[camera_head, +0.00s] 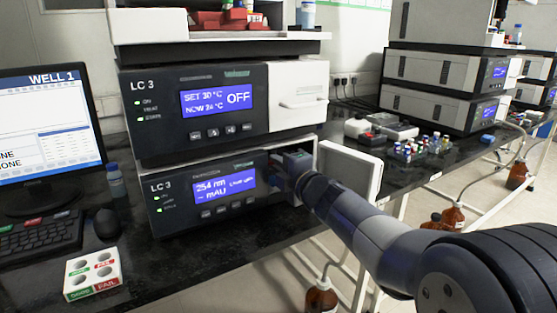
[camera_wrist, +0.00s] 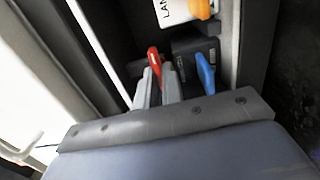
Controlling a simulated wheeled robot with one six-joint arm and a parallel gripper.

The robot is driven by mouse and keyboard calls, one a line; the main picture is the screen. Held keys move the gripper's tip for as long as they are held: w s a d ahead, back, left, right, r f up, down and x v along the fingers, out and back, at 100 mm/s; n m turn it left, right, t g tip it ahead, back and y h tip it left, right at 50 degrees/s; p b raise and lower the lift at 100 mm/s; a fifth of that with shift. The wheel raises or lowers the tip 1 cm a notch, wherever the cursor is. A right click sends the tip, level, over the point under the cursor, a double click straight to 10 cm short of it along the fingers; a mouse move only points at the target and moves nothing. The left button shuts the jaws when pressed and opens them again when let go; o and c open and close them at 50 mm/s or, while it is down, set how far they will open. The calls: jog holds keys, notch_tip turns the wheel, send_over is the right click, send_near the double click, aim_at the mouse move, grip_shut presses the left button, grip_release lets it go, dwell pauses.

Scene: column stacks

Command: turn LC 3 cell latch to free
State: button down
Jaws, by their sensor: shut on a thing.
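The lower LC 3 unit (camera_head: 215,190) has an open bay at its right end, with its white door (camera_head: 350,170) swung out to the right. My gripper (camera_head: 297,178) reaches into this bay, and its fingertips are hard to make out in the head view. In the wrist view my gripper (camera_wrist: 157,88) is shut on a red lever (camera_wrist: 154,58), which stands up between the two grey fingers. A blue lever (camera_wrist: 205,72) on a dark block stands just to the right, apart from the fingers. I cannot read any latch marking.
An orange knob (camera_wrist: 203,8) beside a white label is above the levers. Bay walls stand close on both sides. The upper LC 3 unit (camera_head: 225,105) sits directly above. Several small vials (camera_head: 425,148) stand on the bench behind the door.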

jog(key=c, duration=1.5)
grip_release()
jog(key=shift+c, duration=0.2)
jog(key=p+v, duration=0.1)
jog(key=v, duration=1)
jog(key=shift+p, duration=0.4)
jog(key=shift+w, duration=0.2)
